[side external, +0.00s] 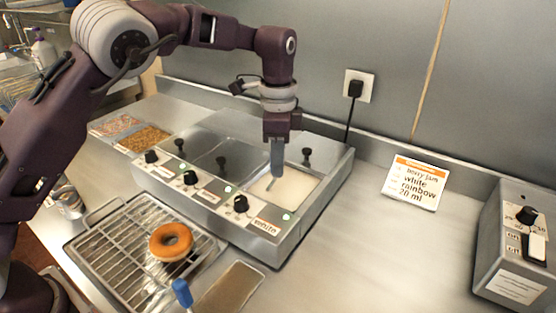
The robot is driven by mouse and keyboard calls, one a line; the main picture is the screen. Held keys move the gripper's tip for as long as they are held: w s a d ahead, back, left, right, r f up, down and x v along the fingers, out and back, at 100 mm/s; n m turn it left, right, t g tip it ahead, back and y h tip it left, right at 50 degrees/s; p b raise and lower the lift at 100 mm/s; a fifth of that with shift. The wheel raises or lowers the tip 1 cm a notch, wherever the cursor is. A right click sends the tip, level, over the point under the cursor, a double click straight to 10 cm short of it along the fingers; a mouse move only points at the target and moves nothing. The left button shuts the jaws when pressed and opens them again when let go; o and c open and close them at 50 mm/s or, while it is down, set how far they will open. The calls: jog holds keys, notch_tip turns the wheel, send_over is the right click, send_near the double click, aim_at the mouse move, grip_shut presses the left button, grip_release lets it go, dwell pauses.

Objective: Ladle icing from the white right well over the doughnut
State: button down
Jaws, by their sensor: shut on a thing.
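A ringed brown doughnut (171,241) lies on the wire rack (118,255) at front left. The white right well (305,192) of the steel warmer stands open, with white icing in it. My gripper (277,170) points down over this well. It is shut on what looks like the ladle, of which a thin shaft (271,184) shows just below the fingers, at the icing. The ladle's bowl is hidden or too small to tell, so I cannot see whether it holds icing.
The warmer's other wells (220,145) lie to the left, with black knobs. Topping trays (145,138) are beyond them. A blue-handled tool (182,292) and a shallow tray (232,290) lie at the front. An order card (416,183) and control box (518,250) stand right; the counter between is clear.

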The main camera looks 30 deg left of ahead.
jog(key=shift+r, duration=0.1)
dwell(0.4)
jog(key=shift+r, duration=3.95)
